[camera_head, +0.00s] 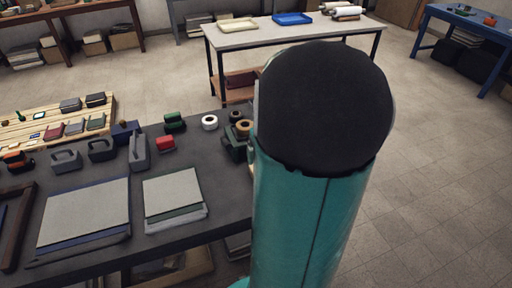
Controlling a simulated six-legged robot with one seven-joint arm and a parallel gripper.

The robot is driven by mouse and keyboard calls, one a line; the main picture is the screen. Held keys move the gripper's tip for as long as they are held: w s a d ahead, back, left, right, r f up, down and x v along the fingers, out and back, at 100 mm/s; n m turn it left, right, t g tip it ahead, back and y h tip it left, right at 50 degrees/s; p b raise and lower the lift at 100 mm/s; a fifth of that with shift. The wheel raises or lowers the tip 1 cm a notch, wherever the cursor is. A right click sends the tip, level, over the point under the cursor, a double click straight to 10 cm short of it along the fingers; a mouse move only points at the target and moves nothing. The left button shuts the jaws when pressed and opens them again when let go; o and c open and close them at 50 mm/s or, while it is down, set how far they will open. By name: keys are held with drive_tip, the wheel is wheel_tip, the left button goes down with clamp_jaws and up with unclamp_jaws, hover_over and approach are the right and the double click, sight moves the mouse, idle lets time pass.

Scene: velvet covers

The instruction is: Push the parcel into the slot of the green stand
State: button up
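My gripper is not in view. A large teal arm link of mine with a black rounded end fills the middle right of the picture and hides the right end of the dark workbench (110,250). A dark green object (234,146) shows only in part at the left edge of that link; I cannot tell whether it is the green stand, and no slot shows. A smaller green and black item (174,122) sits at the back of the bench.
A wooden pallet (22,131) with small items is behind left. A white-topped table (275,36) stands behind. Floor at right is clear.

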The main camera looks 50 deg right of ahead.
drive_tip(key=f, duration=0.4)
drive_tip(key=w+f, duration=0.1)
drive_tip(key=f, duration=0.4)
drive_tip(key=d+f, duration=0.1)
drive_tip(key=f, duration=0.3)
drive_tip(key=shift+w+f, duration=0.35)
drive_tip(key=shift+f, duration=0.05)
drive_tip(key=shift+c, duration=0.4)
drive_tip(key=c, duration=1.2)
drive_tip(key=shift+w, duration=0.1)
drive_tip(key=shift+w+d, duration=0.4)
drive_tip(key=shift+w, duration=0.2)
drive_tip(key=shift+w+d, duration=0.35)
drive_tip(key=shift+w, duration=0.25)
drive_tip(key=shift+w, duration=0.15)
